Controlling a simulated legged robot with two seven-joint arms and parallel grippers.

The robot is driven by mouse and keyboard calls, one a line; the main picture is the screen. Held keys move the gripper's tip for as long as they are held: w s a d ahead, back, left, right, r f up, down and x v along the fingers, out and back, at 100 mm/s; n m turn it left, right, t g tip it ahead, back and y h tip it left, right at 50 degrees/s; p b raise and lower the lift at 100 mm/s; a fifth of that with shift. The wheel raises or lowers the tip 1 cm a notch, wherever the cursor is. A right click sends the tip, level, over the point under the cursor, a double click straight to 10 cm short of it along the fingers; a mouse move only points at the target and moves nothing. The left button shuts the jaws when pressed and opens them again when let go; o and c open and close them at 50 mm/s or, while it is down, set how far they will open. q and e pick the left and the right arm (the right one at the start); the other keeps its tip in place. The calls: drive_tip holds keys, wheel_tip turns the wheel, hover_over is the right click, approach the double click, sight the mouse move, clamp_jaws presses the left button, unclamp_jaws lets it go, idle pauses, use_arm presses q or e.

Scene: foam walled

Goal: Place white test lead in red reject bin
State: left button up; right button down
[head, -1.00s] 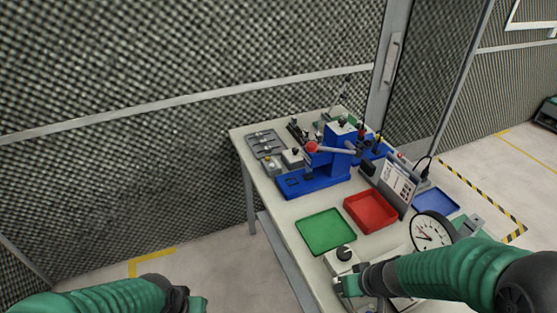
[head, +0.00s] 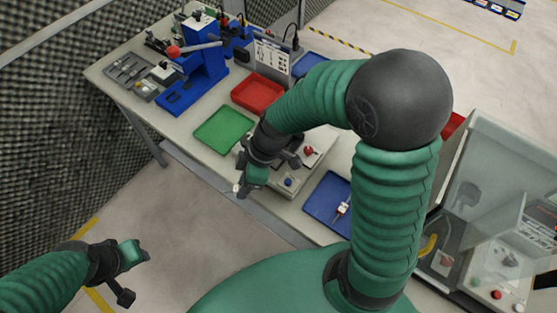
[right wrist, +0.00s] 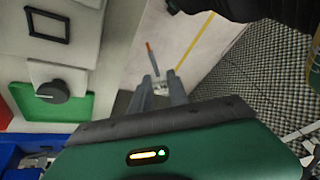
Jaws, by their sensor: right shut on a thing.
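My right gripper (head: 241,186) is shut on a small white test lead (head: 236,188), held near the front edge of the bench. In the right wrist view, the gripper's fingertips (right wrist: 163,84) close on the lead's white part (right wrist: 160,90), and a thin orange-red tip (right wrist: 149,49) sticks out beyond them. The red reject bin (head: 258,92) lies on the bench, above and slightly right of the gripper in the head view, and looks empty. My left gripper (head: 143,256) is off the bench at lower left; its finger gap is unclear.
A green tray (head: 223,130) sits beside the red bin. A blue tray (head: 322,204) holds another slim lead (head: 342,209). A blue press (head: 196,75) and an upright sign board (head: 272,58) stand behind. A box with buttons (head: 308,152) is partly behind my right arm.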

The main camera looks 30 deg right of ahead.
drive_tip(key=w+d+p, duration=0.1)
drive_tip(key=w+d, duration=0.1)
drive_tip(key=d, duration=0.2)
drive_tip(key=w+d+f+p, duration=0.1)
drive_tip(key=d, duration=0.4)
drive_tip(key=w+d+p, duration=0.1)
drive_tip(key=w+d, duration=0.1)
drive_tip(key=d, duration=0.3)
drive_tip(key=shift+w+d+f, duration=0.15)
drive_tip(key=shift+w+d, duration=0.05)
drive_tip(key=shift+w, duration=0.1)
drive_tip(key=f, duration=0.2)
drive_tip(key=f+p, duration=0.1)
drive_tip(key=shift+w+d+f, duration=0.1)
drive_tip(key=shift+d, duration=0.2)
drive_tip(key=shift+w+f, duration=0.1)
drive_tip(key=c, duration=1.3)
unclamp_jaws()
drive_tip(key=shift+o, duration=0.2)
